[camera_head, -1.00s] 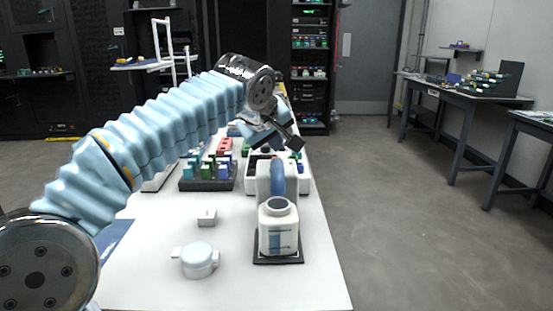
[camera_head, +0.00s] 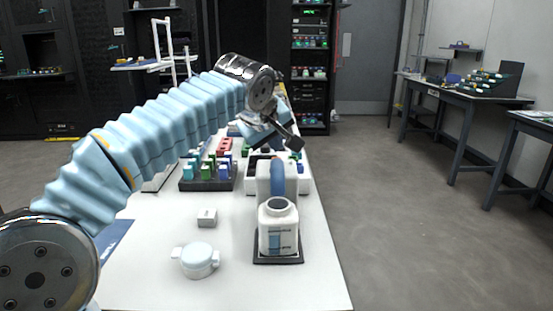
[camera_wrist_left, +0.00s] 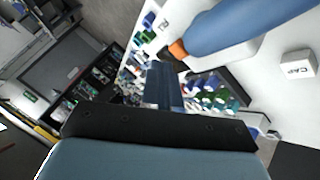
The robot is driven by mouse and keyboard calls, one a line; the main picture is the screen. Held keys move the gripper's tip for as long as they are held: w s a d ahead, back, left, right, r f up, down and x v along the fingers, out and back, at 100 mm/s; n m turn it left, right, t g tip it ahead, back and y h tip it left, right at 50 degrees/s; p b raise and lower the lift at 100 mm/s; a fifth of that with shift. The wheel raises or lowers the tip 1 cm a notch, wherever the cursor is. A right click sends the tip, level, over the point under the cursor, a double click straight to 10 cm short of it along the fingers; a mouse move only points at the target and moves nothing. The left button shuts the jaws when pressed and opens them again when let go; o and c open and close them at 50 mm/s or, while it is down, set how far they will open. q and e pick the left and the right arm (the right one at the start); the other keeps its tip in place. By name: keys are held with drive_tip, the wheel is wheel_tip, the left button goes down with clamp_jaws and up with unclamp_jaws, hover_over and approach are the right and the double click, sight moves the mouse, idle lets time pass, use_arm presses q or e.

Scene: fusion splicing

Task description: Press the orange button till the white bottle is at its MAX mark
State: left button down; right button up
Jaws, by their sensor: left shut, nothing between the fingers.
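The white bottle (camera_head: 278,240) stands upright on a black base in the head view, its dark open mouth up. A blue strip shows on its front; its marks are too small to read. Behind it stands a white dispenser with a blue top (camera_head: 278,178). The wrist view shows the blue part with the orange button (camera_wrist_left: 177,49) at its end. My left gripper (camera_head: 297,144) is shut and empty, behind and above the bottle. In the wrist view its fingers (camera_wrist_left: 164,70) are close to the button; I cannot tell if they touch. The button is hidden in the head view.
A white round lidded pot (camera_head: 197,260) and a small white block (camera_head: 207,218) lie on the white table (camera_head: 235,290). A dark rack (camera_head: 208,184) of coloured pieces and a white tray (camera_head: 306,180) are farther back. The table's right edge is close to the bottle.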

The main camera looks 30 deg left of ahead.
use_arm(q)
drive_tip(key=shift+f, duration=0.1)
idle(0.3)
drive_tip(key=shift+f+b, duration=0.35)
drive_tip(key=shift+f+b, duration=0.45)
drive_tip(key=shift+f, duration=0.05)
idle(0.6)
drive_tip(key=shift+r, duration=0.15)
drive_tip(key=shift+r+p, duration=0.75)
drive_tip(key=shift+p, duration=0.1)
drive_tip(key=shift+r, duration=0.1)
wheel_tip(320, 180, up, 3)
drive_tip(key=shift+f+p, duration=0.2)
drive_tip(key=shift+p, duration=1.05)
drive_tip(key=shift+r, duration=1.15)
